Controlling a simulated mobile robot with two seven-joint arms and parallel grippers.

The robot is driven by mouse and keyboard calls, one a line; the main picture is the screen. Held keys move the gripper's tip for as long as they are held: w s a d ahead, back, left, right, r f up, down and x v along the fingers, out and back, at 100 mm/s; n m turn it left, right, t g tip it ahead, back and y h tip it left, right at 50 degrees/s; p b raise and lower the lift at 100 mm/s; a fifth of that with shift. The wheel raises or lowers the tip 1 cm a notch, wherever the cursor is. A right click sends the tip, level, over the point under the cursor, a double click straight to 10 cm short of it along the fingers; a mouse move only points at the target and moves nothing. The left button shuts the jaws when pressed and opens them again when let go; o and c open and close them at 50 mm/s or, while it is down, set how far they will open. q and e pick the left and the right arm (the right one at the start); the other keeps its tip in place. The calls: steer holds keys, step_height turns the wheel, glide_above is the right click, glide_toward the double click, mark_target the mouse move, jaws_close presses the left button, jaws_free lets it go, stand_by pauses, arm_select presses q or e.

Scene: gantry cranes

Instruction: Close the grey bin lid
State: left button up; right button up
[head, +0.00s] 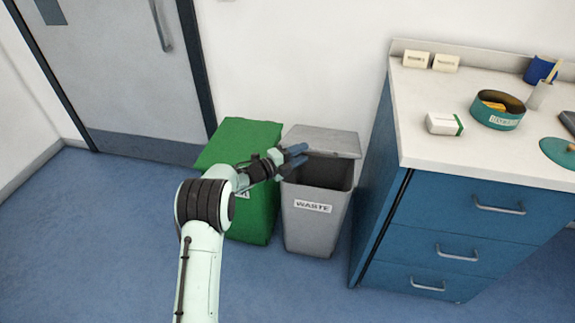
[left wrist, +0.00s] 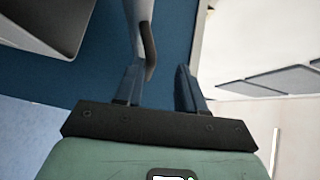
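The grey bin (head: 315,220), labelled WASTE, stands on the floor with its dark inside showing. Its grey lid (head: 330,140) is raised and leans back toward the wall, above the rear of the opening. My left gripper (head: 297,154) is at the lid's left front edge, over the bin's left rim; contact cannot be told. In the left wrist view its two fingers (left wrist: 158,88) are apart. A grey edge (left wrist: 141,30), seemingly the lid, reaches down by the left finger there, and the bin (left wrist: 45,25) shows at top left. My right gripper is out of view.
A green bin (head: 245,137) stands close on the left, partly behind my arm. A blue drawer cabinet (head: 430,225) with a white worktop (head: 440,140) stands close on the right. A door (head: 125,70) is at the back left. Open floor (head: 90,240) lies left of my arm.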

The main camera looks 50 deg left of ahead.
arm_select(q)
steer(key=shift+s+a+f+b, duration=0.15)
steer(key=shift+s+f, duration=0.3)
steer(key=shift+s, duration=0.25)
steer(key=shift+s+a+f+b, duration=0.2)
steer(key=shift+s+f, duration=0.2)
steer(key=shift+s, duration=0.3)
steer(key=shift+s+a+f+b, duration=0.15)
steer(key=shift+s+f, duration=0.3)
steer(key=shift+s, duration=0.25)
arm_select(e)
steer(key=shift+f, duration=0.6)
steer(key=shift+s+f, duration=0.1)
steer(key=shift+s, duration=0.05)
